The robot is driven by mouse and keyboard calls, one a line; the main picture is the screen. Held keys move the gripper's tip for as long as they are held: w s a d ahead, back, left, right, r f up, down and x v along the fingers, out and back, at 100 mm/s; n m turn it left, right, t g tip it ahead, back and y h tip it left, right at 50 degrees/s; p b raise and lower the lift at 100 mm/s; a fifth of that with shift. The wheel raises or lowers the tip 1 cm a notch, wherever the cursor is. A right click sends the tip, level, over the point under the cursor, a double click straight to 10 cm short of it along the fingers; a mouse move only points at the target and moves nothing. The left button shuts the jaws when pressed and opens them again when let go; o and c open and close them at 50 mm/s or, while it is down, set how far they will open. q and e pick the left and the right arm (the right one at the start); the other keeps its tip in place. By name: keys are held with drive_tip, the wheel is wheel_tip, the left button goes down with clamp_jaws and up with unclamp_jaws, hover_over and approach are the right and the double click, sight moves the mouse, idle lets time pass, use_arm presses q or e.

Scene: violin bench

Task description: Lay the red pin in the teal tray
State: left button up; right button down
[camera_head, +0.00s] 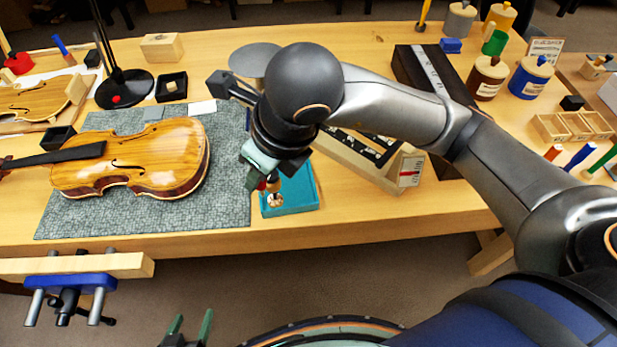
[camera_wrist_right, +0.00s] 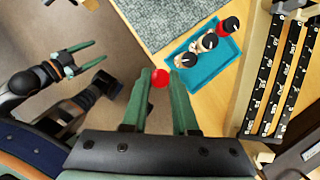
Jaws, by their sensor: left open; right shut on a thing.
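My right gripper (camera_wrist_right: 162,76) is shut on the red pin (camera_wrist_right: 161,79), whose round red end shows between the green fingers. The rest of the pin is hidden. In the head view the right gripper (camera_head: 258,181) hangs by the left edge of the teal tray (camera_head: 305,201); its exact height cannot be told. The teal tray also shows in the wrist view (camera_wrist_right: 205,74), to the right of the fingers. My left gripper (camera_head: 191,327) is open and empty, low in front of the bench.
A violin (camera_head: 135,160) lies on a grey mat (camera_head: 225,205) left of the tray. A slotted case (camera_head: 390,160) stands close to the tray's right. A black-based lamp (camera_head: 125,88) and a blue vise (camera_head: 70,283) are further left. Bare bench lies in front of the case.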

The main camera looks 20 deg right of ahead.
drive_tip(key=p, duration=0.1)
hover_over(301, 179)
wheel_tip(301, 179, down, 13)
drive_tip(key=shift+r, duration=0.1)
use_arm(q)
drive_tip(key=shift+d+r, duration=0.3)
drive_tip(key=shift+f, duration=0.1)
use_arm(e)
drive_tip(key=shift+f, duration=0.2)
drive_tip(key=shift+f, duration=0.2)
drive_tip(key=c, duration=0.7)
unclamp_jaws()
drive_tip(key=shift+r, duration=0.15)
use_arm(q)
drive_tip(key=shift+d, duration=0.1)
